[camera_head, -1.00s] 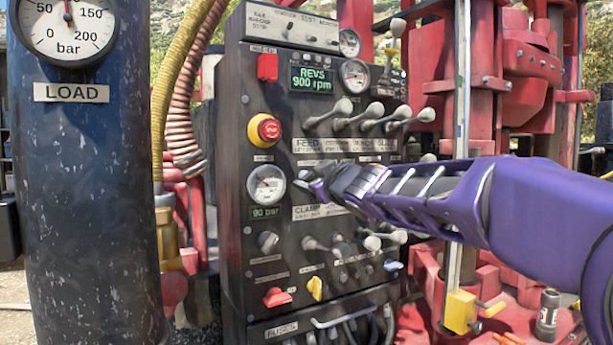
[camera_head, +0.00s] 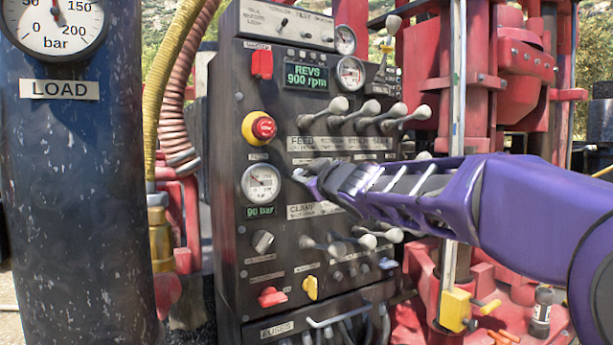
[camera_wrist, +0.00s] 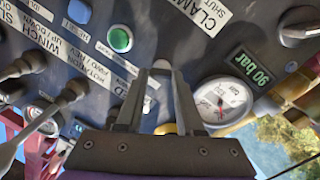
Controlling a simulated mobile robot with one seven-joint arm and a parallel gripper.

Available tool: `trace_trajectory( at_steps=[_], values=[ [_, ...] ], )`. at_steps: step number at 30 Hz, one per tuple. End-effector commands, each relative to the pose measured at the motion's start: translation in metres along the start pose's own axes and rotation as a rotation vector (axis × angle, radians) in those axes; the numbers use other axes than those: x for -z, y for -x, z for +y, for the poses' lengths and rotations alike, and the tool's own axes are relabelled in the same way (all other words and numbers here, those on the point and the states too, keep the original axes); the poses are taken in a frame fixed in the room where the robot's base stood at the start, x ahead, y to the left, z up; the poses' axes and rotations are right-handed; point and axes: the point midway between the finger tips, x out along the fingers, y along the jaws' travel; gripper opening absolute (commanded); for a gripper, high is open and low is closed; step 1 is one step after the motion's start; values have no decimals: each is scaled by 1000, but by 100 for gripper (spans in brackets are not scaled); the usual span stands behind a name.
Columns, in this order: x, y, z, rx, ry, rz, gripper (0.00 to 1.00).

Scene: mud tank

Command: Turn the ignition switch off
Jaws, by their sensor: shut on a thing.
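My gripper (camera_head: 299,176) is at the face of the dark control panel (camera_head: 226,215), just right of the round pressure gauge (camera_head: 261,184). In the wrist view my gripper (camera_wrist: 161,70) has its fingers close together around a small pale knob (camera_wrist: 152,84) that shows between them. The fingers hide much of it and its label, so I cannot read which switch it is or how it is turned. The wrist view also shows the gauge (camera_wrist: 222,102) and its green 90 bar display (camera_wrist: 252,66) beside my fingers. The revs display (camera_head: 306,77) reads 900 rpm.
A red emergency stop (camera_head: 262,129) sits above the gauge. Rows of levers (camera_head: 368,115) stick out above and below my arm. A grey rotary knob (camera_head: 262,241), a red switch (camera_head: 271,297) and a yellow switch (camera_head: 311,287) are lower. A blue LOAD column (camera_head: 75,190) stands at left.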

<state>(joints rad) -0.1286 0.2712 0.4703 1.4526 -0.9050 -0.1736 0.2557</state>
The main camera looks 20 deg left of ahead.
Motion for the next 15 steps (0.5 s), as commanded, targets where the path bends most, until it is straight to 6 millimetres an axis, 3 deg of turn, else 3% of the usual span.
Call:
trace_trajectory(
  at_steps=[15],
  values=[
    [-3, 0, -2, -10, 125, 16, 0]
  ],
)
